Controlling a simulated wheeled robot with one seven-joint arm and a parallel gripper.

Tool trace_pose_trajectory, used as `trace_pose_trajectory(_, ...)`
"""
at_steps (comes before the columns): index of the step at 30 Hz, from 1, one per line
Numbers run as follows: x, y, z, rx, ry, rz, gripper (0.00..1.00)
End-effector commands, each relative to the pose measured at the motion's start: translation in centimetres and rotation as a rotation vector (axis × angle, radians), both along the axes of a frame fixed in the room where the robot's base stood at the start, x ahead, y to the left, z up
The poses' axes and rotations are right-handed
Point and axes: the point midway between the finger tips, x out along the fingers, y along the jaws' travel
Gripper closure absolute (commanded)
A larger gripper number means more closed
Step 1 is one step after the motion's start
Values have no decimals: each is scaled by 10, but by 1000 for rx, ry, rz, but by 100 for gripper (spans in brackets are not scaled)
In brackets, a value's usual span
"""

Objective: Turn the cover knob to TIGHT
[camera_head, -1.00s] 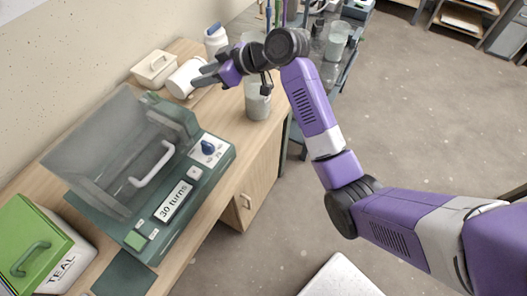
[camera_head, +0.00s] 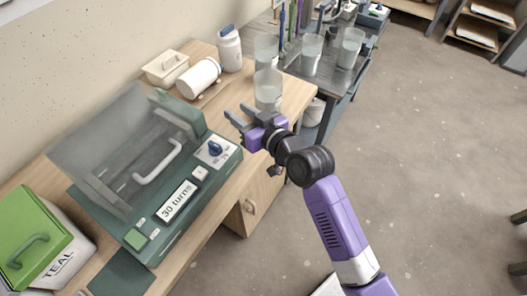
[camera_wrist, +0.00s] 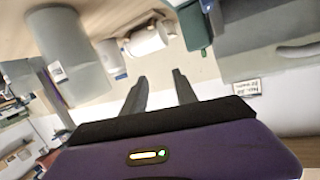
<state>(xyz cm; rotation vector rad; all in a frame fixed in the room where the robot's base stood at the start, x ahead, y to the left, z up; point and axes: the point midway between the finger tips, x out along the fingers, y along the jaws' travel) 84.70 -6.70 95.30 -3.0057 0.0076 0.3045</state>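The cover knob (camera_head: 215,148) is a small blue knob on a white plate at the back right of the green machine (camera_head: 190,222). Its markings are too small to read. The machine's grey see-through cover (camera_head: 115,150) has a white handle (camera_head: 158,163). My gripper (camera_head: 237,110) is open and empty, apart from the knob, above and to its right in the head view. Its two spread fingers also show in the wrist view (camera_wrist: 159,77). Part of the machine (camera_wrist: 265,35) shows at upper right there; I cannot make out the knob in that view.
A white jar (camera_head: 199,77) lies on its side behind the machine, near a cream box (camera_head: 166,68) and an upright white bottle (camera_head: 229,50). A clear container (camera_head: 268,92) stands just beyond my gripper. A green-lidded TEAL bucket (camera_head: 40,240) stands at the front left.

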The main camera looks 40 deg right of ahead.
Motion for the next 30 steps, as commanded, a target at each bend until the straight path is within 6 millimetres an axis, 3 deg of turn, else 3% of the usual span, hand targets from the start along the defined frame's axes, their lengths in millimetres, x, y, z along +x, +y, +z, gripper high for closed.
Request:
trace_pose_trajectory(12, -73, 11, -23, 20, -58, -99, 65)
trace_pose_trajectory(18, -100, 14, -28, 18, -74, -123, 65)
trace_pose_trajectory(30, -115, 16, -29, 16, -86, -134, 65)
